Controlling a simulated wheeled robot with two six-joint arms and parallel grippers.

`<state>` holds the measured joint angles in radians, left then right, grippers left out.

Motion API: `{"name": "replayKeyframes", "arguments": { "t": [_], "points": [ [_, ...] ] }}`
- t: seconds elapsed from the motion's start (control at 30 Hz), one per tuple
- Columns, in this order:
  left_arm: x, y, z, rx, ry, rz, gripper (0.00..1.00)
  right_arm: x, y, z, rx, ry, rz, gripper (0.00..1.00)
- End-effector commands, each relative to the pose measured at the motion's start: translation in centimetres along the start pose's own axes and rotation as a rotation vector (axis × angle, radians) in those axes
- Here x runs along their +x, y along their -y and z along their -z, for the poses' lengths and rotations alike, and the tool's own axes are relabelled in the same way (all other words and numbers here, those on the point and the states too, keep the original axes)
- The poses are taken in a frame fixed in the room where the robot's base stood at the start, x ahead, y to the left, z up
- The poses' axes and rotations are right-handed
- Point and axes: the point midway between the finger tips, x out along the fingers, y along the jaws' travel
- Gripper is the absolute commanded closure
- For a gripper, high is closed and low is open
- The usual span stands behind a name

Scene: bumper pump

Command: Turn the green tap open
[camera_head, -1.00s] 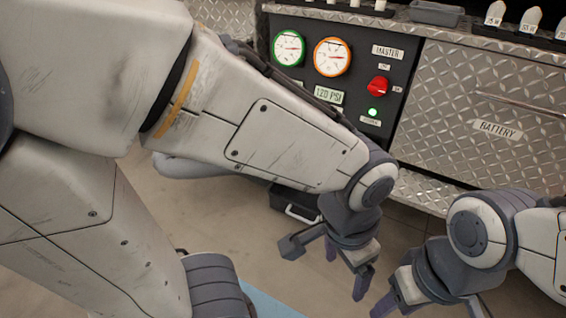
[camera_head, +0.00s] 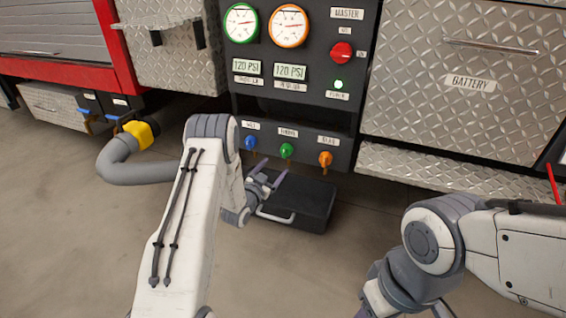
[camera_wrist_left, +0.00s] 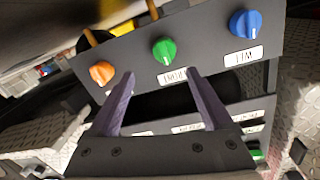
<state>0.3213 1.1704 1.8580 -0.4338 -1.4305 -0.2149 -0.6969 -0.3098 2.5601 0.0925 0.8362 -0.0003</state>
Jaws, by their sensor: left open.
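The green tap (camera_head: 286,150) is a small round knob in the middle of the lower strip of a dark panel, between a blue tap (camera_head: 250,142) and an orange tap (camera_head: 325,158). My left gripper (camera_head: 271,171) is open just below and in front of the green tap, its purple fingers pointing up at the panel. In the left wrist view the green tap (camera_wrist_left: 164,50) lies beyond the gap between the open fingertips (camera_wrist_left: 162,74), apparently untouched. My right arm shows at the lower right of the head view, its fingers outside the frame.
A black case (camera_head: 305,205) with a handle stands on the floor below the taps. A grey hose with a yellow collar (camera_head: 139,134) is at the left.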

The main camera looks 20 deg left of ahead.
Motion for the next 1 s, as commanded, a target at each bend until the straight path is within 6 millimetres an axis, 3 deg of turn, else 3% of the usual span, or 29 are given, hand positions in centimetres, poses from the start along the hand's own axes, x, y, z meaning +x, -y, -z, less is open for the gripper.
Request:
{"name": "replayKeyframes", "arguments": {
  "t": [0.17,0.7,1.0],
  "points": [
    [0.3,0.7,-1.0,0.000,-0.039,0.018,0.16,1.0,-0.1,0.0,0.000,0.000,0.000,0.50],
    [9.0,0.8,-0.7,0.000,-0.037,0.018,0.16,6.1,-0.4,-0.3,0.000,0.000,0.000,0.50],
    [10.0,0.9,-0.4,-0.002,-0.034,0.018,0.16,6.4,-0.5,-0.3,0.000,0.000,0.000,0.50]
  ]
}}
